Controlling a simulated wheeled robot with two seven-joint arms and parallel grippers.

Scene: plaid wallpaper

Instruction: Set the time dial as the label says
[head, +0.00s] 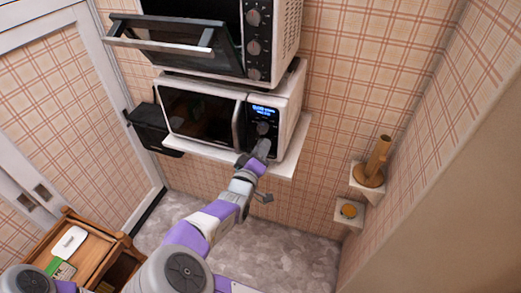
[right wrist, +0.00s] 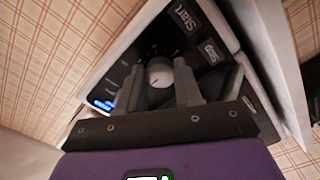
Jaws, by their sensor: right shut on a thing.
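The white microwave (head: 205,115) stands on a wall shelf, with a lit blue display (head: 265,110) and a dark control panel. Its round dial (head: 262,128) is below the display. In the right wrist view the pale dial (right wrist: 159,72) sits between the fingers of my right gripper (right wrist: 160,84), with printed marks around it. My right gripper (head: 262,147) is shut on the dial in front of the panel. The "Start" button (right wrist: 186,17) and "Stop" button (right wrist: 212,51) lie beside the dial. The display's small text is too blurred to read. My left gripper is out of view.
An oven (head: 225,35) with a tilted-open door is above. A wooden cart (head: 102,250) holds a white card (head: 70,243). A wooden object (head: 378,160) stands on a small right-hand shelf. The floor is clear.

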